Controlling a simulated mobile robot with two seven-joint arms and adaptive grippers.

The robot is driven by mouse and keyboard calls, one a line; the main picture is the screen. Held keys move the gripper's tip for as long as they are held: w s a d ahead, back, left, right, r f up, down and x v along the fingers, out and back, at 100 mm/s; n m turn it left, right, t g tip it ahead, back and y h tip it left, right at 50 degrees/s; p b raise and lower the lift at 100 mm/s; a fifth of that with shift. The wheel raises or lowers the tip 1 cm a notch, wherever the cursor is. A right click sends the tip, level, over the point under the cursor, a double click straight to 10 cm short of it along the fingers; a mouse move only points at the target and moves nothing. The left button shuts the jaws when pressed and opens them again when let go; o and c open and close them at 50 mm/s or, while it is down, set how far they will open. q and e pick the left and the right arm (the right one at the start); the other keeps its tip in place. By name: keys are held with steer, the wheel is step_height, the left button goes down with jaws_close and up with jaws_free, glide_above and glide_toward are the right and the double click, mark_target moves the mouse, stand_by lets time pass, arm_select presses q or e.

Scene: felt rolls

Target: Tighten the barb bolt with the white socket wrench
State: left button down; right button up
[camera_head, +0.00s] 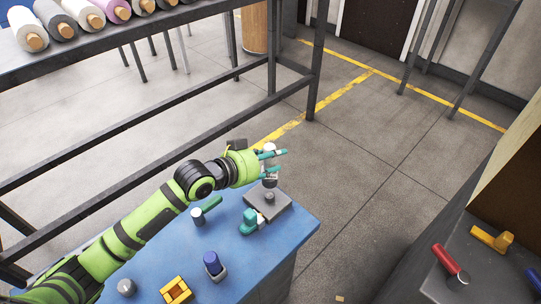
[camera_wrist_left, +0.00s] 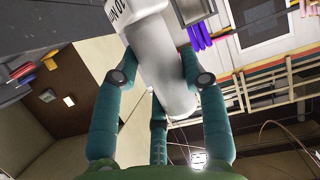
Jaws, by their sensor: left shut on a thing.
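My left gripper (camera_head: 271,161) is above the far right part of the blue table, over a dark grey plate. Its teal fingers are shut on the white socket wrench (camera_head: 270,178), which hangs down roughly upright. In the left wrist view the wrench is a thick white-grey cylinder (camera_wrist_left: 160,65) between the three fingers (camera_wrist_left: 160,95), with dark lettering near its top end. The barb bolt (camera_head: 269,198) appears as a small grey stud on the grey plate (camera_head: 282,212), just below the wrench. I cannot tell whether wrench and bolt touch. My right gripper is not in view.
On the blue table (camera_head: 150,251) are a teal piece (camera_head: 248,226), a grey-headed, green-handled tool (camera_head: 198,217), a blue-topped piece (camera_head: 211,261) and a yellow block (camera_head: 176,291). A dark bench at right holds red (camera_head: 446,259) and yellow (camera_head: 491,238) tools. A rack (camera_head: 150,41) stands behind.

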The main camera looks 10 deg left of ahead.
mark_target(269, 179)
arm_select(q)
steer(key=shift+p, duration=0.3)
steer(key=shift+f+b, duration=0.55)
steer(key=shift+f, duration=0.1)
steer(key=shift+f+b, duration=1.2)
steer(key=shift+f, duration=0.9)
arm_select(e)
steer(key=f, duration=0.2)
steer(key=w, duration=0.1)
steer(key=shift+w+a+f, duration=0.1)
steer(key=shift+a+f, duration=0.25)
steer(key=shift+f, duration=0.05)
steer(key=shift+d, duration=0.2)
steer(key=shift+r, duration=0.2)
arm_select(q)
steer(key=shift+s+f, duration=0.1)
steer(key=shift+f, duration=0.45)
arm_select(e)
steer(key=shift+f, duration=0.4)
arm_select(q)
steer(key=shift+s+f, duration=0.1)
steer(key=shift+f, duration=0.35)
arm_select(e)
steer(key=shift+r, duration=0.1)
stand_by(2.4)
